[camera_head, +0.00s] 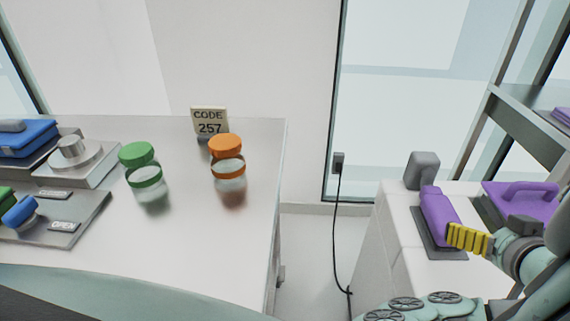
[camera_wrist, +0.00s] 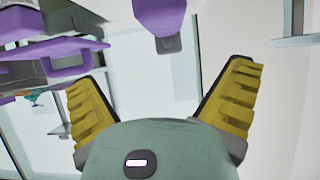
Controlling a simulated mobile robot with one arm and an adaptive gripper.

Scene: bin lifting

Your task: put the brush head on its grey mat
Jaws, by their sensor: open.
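A purple block-like object, which I take as the brush head (camera_head: 438,213), stands at the dark grey mat (camera_head: 432,244) on the white cabinet in the head view. It covers much of the mat; I cannot tell whether its underside touches it. In the wrist view the purple brush head (camera_wrist: 158,14) is at the top centre, cut off by the edge, with a small dark grey tip. My gripper (camera_head: 466,240) has yellow fingers close to its right side in the head view. In the wrist view my gripper (camera_wrist: 163,76) is spread wide, with nothing between the fingers.
A purple piece with a handle (camera_head: 525,198) lies to the right on the cabinet. A grey rounded block (camera_head: 422,168) stands behind the brush head. Shelving (camera_head: 535,115) rises at the right. The table (camera_head: 190,250) at left holds green and orange-lidded jars, beyond a floor gap with a cable.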

